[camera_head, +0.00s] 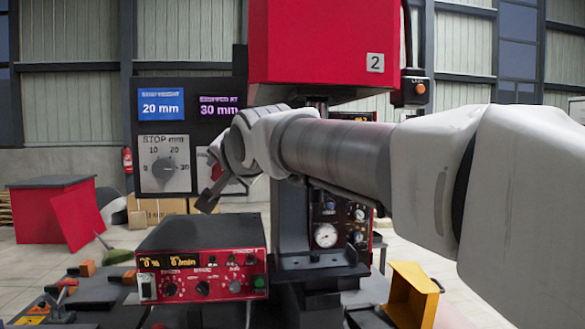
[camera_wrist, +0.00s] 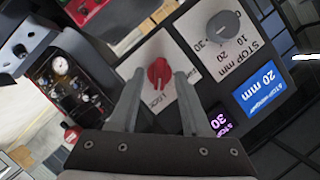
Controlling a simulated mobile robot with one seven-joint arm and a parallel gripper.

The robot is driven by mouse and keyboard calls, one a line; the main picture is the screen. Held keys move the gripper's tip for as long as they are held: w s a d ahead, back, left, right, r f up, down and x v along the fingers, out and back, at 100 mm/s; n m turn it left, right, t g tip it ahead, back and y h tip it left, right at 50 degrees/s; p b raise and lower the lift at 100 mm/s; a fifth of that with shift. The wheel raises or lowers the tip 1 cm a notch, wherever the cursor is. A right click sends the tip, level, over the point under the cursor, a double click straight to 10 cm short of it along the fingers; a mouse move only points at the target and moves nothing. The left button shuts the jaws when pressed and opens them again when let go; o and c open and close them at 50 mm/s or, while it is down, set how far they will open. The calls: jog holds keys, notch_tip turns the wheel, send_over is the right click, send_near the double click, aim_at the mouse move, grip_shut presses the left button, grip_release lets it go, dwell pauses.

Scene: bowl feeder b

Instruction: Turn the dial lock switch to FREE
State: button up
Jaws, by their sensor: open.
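In the wrist view, where the panel appears upside down, a red knob (camera_wrist: 158,72) sits on a white plate (camera_wrist: 183,57). It looks like the dial lock switch. In the head view my gripper (camera_head: 210,188) is in front of the panel, right of the STOP mm dial, and hides the knob. Only part of its white plate (camera_head: 203,160) shows there.
The grey STOP mm dial (camera_head: 164,168) is beside it, with a blue 20 mm display (camera_head: 161,104) and a purple 30 mm display (camera_head: 219,107) above. A red control box (camera_head: 203,262) stands below. A red machine head (camera_head: 320,45) hangs to the right, above a pressure gauge (camera_head: 326,235).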

jog(key=shift+w, duration=0.1)
grip_shut()
dwell(0.7)
jog(key=n+h, duration=0.2)
jog(key=n, duration=0.1)
jog(key=shift+a+r+b, duration=0.1)
jog(key=shift+a+b, duration=0.15)
jog(key=shift+b, duration=0.1)
jog(key=n+h, duration=0.2)
jog(key=n, duration=0.1)
jog(key=shift+a, duration=0.2)
jog(key=n+t+h, duration=0.1)
jog(key=n+h, duration=0.1)
jog(key=n, duration=0.1)
jog(key=shift+a, duration=0.15)
jog(key=n+h, duration=0.1)
jog(key=n+t+h, duration=0.1)
jog(key=n, duration=0.1)
jog(key=shift+s+a, duration=0.15)
jog(key=shift+s, duration=0.05)
